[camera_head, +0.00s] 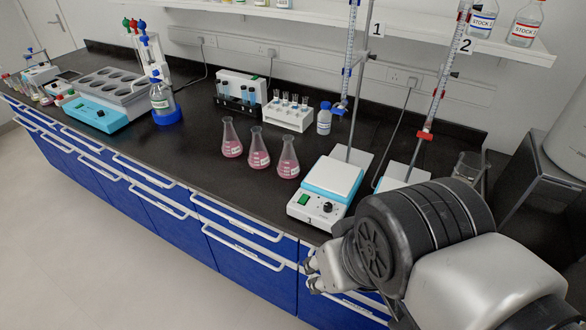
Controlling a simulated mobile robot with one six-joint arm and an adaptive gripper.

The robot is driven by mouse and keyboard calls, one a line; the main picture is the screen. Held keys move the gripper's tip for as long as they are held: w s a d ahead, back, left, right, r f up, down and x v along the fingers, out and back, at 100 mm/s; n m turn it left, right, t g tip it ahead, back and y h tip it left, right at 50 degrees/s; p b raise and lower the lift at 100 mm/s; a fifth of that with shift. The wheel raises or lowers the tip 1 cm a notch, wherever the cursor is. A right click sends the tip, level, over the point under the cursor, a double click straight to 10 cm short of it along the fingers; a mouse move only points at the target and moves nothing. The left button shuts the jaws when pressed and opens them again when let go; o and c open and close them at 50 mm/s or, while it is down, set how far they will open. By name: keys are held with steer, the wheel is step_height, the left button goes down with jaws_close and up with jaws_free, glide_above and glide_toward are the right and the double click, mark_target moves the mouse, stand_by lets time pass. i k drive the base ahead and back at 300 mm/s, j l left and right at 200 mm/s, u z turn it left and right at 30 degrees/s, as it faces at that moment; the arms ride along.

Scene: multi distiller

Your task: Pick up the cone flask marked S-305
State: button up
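Three conical flasks with pink liquid stand upright in a group on the black bench top: the left flask (231,139), the middle flask (257,150) and the right flask (288,158). Each has a white label, but the writing is too small to read, so I cannot tell which is S-305. My gripper (312,275) is at the lower right, in front of the blue drawers and apart from the flasks. It is largely hidden by my arm. Two dark finger parts show at its left end, and I cannot tell how far apart they are.
A hotplate stirrer (331,186) with a stand and burette is right of the flasks; a second burette (440,80) stands further right. Behind are a tube rack (290,116) and a small bottle (324,119). A blue-based bottle (162,100) stands left. Bench left of the flasks is clear.

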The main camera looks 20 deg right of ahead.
mark_target(232, 146)
steer(key=i+j+z, duration=0.1)
steer(key=i+j, duration=0.45)
steer(key=i+j+z, duration=0.15)
steer(key=i+j, duration=0.4)
steer(key=i+j+z, duration=0.1)
steer(key=i+j, duration=0.4)
steer(key=j, duration=0.25)
